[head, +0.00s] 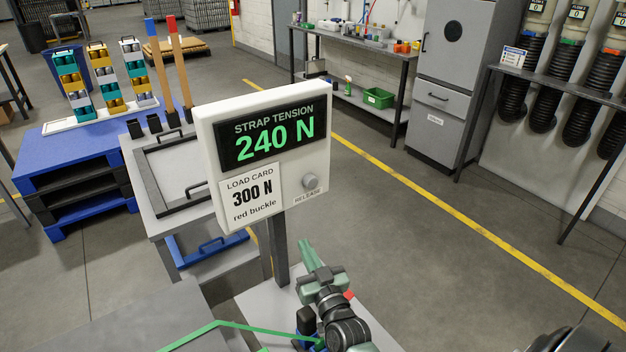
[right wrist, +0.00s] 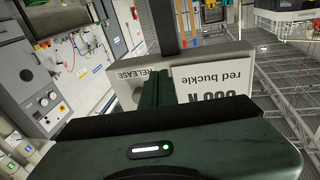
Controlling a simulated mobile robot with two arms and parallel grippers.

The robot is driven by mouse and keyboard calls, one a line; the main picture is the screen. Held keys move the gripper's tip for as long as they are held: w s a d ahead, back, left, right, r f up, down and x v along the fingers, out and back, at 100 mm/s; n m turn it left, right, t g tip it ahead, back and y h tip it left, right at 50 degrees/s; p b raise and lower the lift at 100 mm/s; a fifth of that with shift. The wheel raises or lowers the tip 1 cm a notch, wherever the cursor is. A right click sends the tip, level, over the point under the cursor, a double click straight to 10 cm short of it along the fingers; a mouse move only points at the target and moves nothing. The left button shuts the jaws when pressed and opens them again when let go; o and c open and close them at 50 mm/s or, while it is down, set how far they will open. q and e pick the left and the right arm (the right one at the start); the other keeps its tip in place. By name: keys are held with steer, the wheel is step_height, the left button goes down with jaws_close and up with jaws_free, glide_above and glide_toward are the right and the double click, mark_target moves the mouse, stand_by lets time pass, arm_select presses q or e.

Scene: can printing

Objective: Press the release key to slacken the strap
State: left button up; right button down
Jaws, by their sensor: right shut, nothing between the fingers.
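The white display box (head: 205,130) reads STRAP TENSION 240 N in green. The round grey release key (head: 309,181) is at the lower right of its face, above the RELEASE label (head: 307,198). A load card (head: 250,192) reads 300 N, red buckle. My right gripper (head: 304,244) is shut and empty, below the key and apart from it in the head view. In the right wrist view the shut fingers (right wrist: 157,88) point at the upside-down box beside the label. A green strap (head: 245,324) runs along the bottom of the head view. My left gripper is out of view.
The box stands on a dark post (head: 280,252) over a pale base. A bench with a frame (head: 160,210) and a blue pallet stack (head: 70,165) with coloured can stacks stand at left. Open floor (head: 450,260) lies at right, crossed by a yellow line.

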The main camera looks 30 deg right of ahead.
mark_target(310, 182)
steer(key=s+d+r+m+t+h, duration=0.1)
steer(key=d+r+m+h, duration=0.6)
steer(key=d+r+h, duration=0.1)
steer(key=shift+s+d+r+h, duration=0.4)
steer(key=shift+d+h, duration=0.1)
steer(key=shift+h, duration=0.7)
steer(key=shift+w, duration=0.1)
steer(key=w+b, duration=0.4)
steer(key=w, duration=0.4)
steer(key=shift+w+a, duration=0.35)
steer(key=shift+w, duration=0.15)
stand_by(0.4)
steer(key=shift+w, duration=0.3)
